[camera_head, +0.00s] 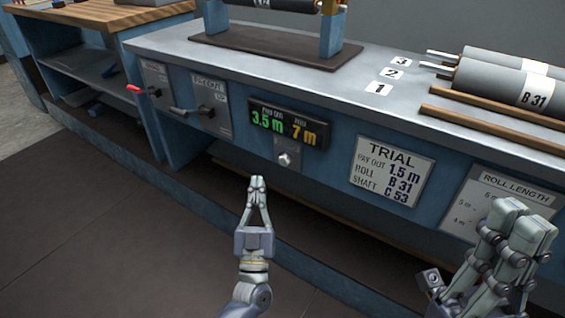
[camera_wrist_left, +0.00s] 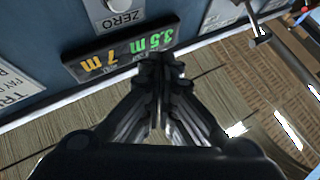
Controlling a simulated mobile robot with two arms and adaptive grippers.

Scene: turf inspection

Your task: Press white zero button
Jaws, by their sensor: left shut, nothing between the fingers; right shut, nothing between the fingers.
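The white round zero button (camera_head: 285,159) sits on a small grey plate below the dark display on the blue bench front. In the left wrist view the button (camera_wrist_left: 122,8) is partly cut off by the top edge, beside the word ZERO. My left gripper (camera_head: 257,183) is shut and empty, with its tips pointing up, in front of the bench and a little below and left of the button in the picture. Its fingers (camera_wrist_left: 162,62) meet at the tips in the wrist view. My right gripper (camera_head: 522,222) is shut and empty at the lower right.
The display (camera_head: 288,124) reads 3.5 m and 7 m. Right of it are a TRIAL card (camera_head: 391,172) and a ROLL LENGTH card (camera_head: 497,203). A lever (camera_head: 192,111) juts out at left. Grey rolls (camera_head: 500,82) lie on the bench top. Floor before the bench is clear.

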